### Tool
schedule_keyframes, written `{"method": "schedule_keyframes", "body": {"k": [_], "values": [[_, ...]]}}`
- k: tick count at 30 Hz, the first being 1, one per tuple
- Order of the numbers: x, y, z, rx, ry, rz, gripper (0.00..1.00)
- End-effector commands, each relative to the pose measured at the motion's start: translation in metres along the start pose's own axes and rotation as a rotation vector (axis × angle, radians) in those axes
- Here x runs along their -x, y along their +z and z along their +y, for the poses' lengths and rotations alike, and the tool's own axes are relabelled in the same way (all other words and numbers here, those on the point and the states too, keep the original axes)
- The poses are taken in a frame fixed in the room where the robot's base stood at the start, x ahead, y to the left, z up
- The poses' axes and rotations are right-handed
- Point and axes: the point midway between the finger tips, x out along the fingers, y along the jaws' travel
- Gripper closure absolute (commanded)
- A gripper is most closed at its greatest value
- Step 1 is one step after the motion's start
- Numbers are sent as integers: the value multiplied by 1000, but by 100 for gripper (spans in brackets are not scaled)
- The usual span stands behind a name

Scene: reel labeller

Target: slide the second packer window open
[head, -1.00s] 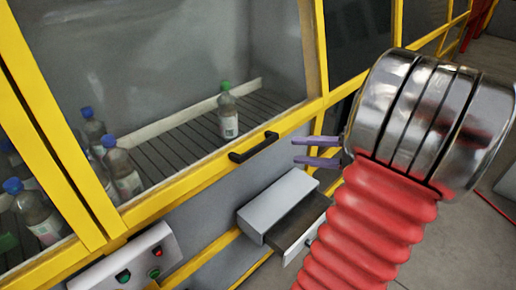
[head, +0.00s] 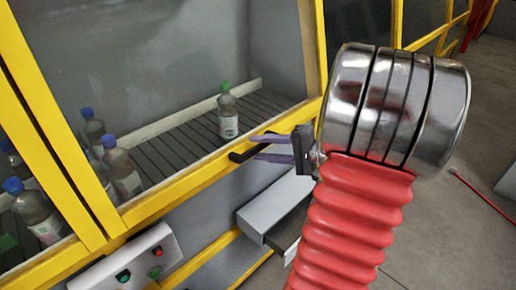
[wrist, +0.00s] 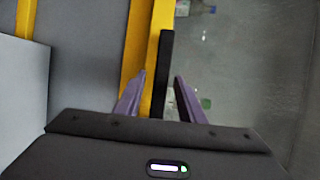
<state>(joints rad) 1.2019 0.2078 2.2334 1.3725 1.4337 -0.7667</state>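The packer window (head: 150,60) is a large clear pane in a yellow frame, with bottles showing behind it. Its black bar handle (head: 237,156) sits on the lower yellow rail. My gripper (head: 254,148) is at the handle, its purple fingers pointing left, one above the other. In the wrist view, the handle (wrist: 165,60) runs lengthwise between the tips of my gripper (wrist: 160,78). Gaps show on both sides, so the fingers are open around it and not clamped. The fingers hide part of the handle in the head view.
A green-capped bottle (head: 227,112) stands on the slatted conveyor (head: 180,150) inside. Several blue-capped bottles stand at the left. Below the rail are a grey box (head: 272,207) and a button panel (head: 128,262). The floor at the right is mostly clear.

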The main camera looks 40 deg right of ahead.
Motion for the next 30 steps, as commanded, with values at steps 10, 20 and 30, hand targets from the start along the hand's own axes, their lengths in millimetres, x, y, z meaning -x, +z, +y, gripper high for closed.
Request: {"method": "schedule_keyframes", "body": {"k": [10,20,30], "values": [[-13,0,0,-1,0,0,64],[-13,0,0,-1,0,0,77],[-13,0,1,-1,1,0,100]]}}
